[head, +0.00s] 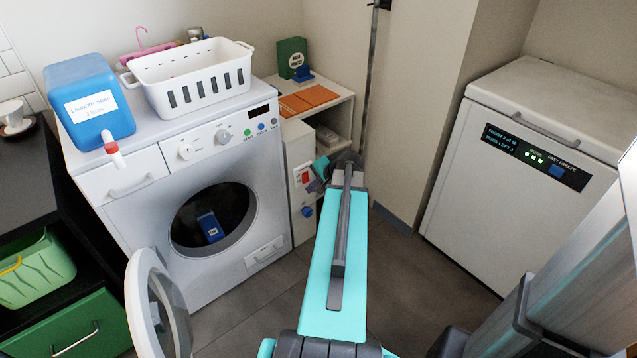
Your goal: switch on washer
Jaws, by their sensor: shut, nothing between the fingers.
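The white washer (222,145) stands at the left with its round door (158,305) swung open. A blue box (210,226) shows inside the dark drum. Its front panel has two dials (186,151), a dark display (258,112) and small coloured buttons (261,127). Right of the washer, a narrow white panel carries a red switch (304,175) and a blue knob (307,211). My gripper (317,174) is shut and empty just right of the red switch, partly hidden by my arm. I cannot tell whether it touches the switch.
A blue laundry soap jug (90,100) and a white basket (190,75) sit on the washer. A shelf (335,108) stands at the back, and a white freezer (535,165) at the right. The open door juts into the floor space. Grey floor (400,270) is clear before the freezer.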

